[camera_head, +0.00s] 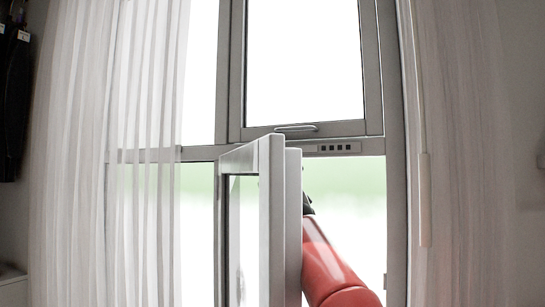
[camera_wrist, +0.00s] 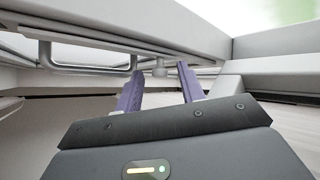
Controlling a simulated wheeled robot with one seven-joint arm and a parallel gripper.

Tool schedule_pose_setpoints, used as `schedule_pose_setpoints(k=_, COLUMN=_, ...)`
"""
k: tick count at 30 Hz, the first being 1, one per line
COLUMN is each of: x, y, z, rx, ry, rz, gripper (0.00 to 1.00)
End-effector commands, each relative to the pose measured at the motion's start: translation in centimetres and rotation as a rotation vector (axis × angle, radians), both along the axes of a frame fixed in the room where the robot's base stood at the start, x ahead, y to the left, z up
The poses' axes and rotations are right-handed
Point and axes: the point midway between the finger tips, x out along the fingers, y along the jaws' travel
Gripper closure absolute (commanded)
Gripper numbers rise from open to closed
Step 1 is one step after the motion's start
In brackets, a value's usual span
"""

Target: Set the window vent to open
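The window (camera_head: 395,190) has a grey frame. A small strip with several dark square slots (camera_head: 335,148) is on the crossbar, right of centre; I cannot tell its setting. The lower sash (camera_head: 272,220) stands swung out from the frame toward the camera. The upper sash (camera_head: 303,60) looks shut, with a bar handle (camera_head: 297,128) at its bottom. In the wrist view my gripper (camera_wrist: 160,68) has two purple fingers spread apart, with nothing seen held. A bar handle (camera_wrist: 90,70) is left of the fingers, and a small round stub (camera_wrist: 160,68) shows between the tips. The sash hides my gripper in the head view.
Sheer white curtains hang at left (camera_head: 140,150) and right (camera_head: 460,150). A thin rod with a pale grip (camera_head: 425,200) hangs at the right curtain's edge. My red arm link reaches through the lower opening, close to the sash's right side.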

Motion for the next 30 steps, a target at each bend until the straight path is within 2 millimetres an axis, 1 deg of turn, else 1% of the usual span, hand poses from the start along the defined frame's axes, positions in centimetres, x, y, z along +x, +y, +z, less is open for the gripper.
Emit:
schedule_pose_setpoints(k=5, x=-0.5, y=-0.1, z=-0.6, rx=0.0, ry=0.0, rz=0.0, gripper=0.61)
schedule_pose_setpoints(k=12, x=-3.1, y=-1.0, z=-3.4, rx=0.0, ry=0.0, rz=0.0, gripper=0.61)
schedule_pose_setpoints(k=18, x=-5.0, y=-1.7, z=-4.9, rx=0.0, ry=0.0, rz=0.0, gripper=0.61)
schedule_pose_setpoints(k=23, x=-5.5, y=-1.8, z=-5.3, rx=0.0, ry=0.0, rz=0.0, gripper=0.61)
schedule_pose_setpoints(k=30, x=-5.5, y=-1.9, z=-5.2, rx=0.0, ry=0.0, rz=0.0, gripper=0.61)
